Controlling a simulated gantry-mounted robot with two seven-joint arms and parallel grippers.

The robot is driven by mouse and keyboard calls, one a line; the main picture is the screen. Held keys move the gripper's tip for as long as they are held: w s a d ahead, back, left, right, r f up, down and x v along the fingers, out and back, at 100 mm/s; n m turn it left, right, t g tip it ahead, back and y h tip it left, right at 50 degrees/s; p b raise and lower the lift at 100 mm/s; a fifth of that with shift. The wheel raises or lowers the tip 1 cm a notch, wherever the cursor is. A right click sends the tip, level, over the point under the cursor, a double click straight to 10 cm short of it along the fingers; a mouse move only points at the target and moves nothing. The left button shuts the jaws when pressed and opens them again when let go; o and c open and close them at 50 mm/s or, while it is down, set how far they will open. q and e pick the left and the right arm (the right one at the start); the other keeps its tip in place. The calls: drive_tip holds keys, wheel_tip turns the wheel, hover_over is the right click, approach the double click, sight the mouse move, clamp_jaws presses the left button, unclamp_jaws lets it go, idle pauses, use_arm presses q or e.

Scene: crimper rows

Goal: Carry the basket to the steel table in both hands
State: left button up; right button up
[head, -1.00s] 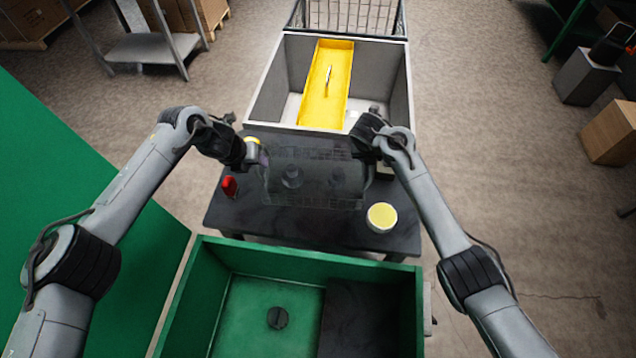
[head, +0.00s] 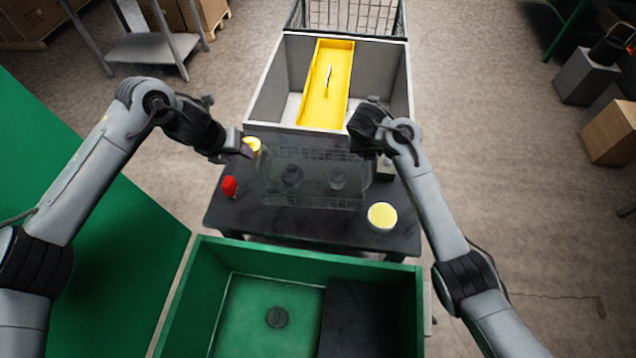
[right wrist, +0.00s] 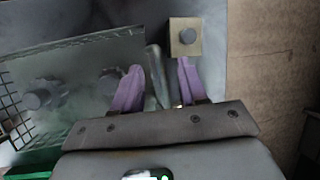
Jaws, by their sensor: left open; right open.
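The basket (head: 315,203), see-through with wire mesh, stands on a dark table (head: 235,215) in the head view, with two dark round pieces inside. My left gripper (head: 247,148) is open and empty, up and left of the basket's left end, apart from it. My right gripper (head: 368,152) is at the basket's right end; its fingertips are hidden in the head view. In the right wrist view its purple fingers (right wrist: 158,80) are open, on either side of the basket's right end wall. A steel table (head: 150,48) stands at the upper left.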

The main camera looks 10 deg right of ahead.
drive_tip(key=v, duration=0.7)
drive_tip(key=shift+s, duration=0.15)
idle(0.3)
